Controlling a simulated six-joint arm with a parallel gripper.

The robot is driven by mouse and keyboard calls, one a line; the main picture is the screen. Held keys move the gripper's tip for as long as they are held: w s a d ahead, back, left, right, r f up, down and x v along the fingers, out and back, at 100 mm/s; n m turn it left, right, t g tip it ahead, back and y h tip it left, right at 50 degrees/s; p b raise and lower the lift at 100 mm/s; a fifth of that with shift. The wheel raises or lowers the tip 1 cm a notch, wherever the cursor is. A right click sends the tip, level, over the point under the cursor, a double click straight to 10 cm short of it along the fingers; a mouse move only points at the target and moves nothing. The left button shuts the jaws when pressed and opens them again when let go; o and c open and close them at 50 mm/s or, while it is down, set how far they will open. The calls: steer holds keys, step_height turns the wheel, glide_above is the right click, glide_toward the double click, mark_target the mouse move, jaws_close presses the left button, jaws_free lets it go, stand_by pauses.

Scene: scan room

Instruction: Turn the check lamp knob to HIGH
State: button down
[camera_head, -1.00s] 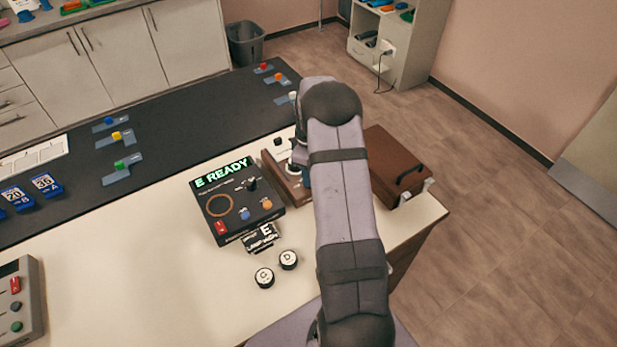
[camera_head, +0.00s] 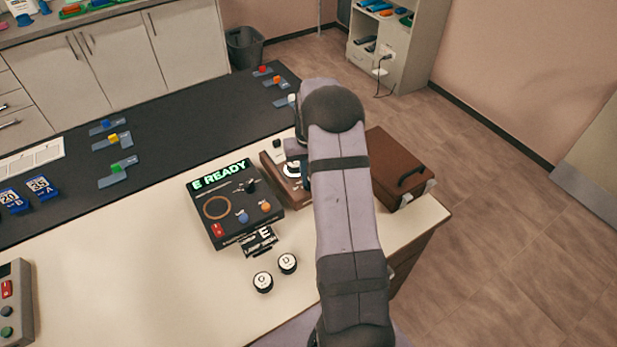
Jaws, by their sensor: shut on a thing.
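A small brown unit (camera_head: 270,165) stands right of the black console, with a pale round dial (camera_head: 291,171) on top. My gripper (camera_head: 298,160) is at this dial, pointing down, and is mostly hidden behind my own arm. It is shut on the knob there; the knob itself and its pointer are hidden. The black console (camera_head: 225,190) shows "E READY" in green and has a black knob, blue and orange buttons and a red switch. A black card (camera_head: 259,241) in front of it carries "E" and what looks like "LAMP HIGH".
Two round pieces marked with letters (camera_head: 263,282) (camera_head: 288,263) lie in front of the card. A brown case (camera_head: 385,165) stands right of my arm, near the table edge. A grey control box (camera_head: 15,300) is at the left; bare tabletop lies between.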

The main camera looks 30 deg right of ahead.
steer(key=m, duration=0.4)
steer(key=shift+d+m, duration=0.1)
steer(key=shift+m, duration=0.2)
steer(key=shift+m+b, duration=0.4)
steer(key=shift+m, duration=1.3)
steer(key=c, duration=1.8)
jaws_free()
steer(key=shift+o, duration=0.2)
steer(key=shift+r+b, duration=1.1)
steer(key=shift+r, duration=2.65)
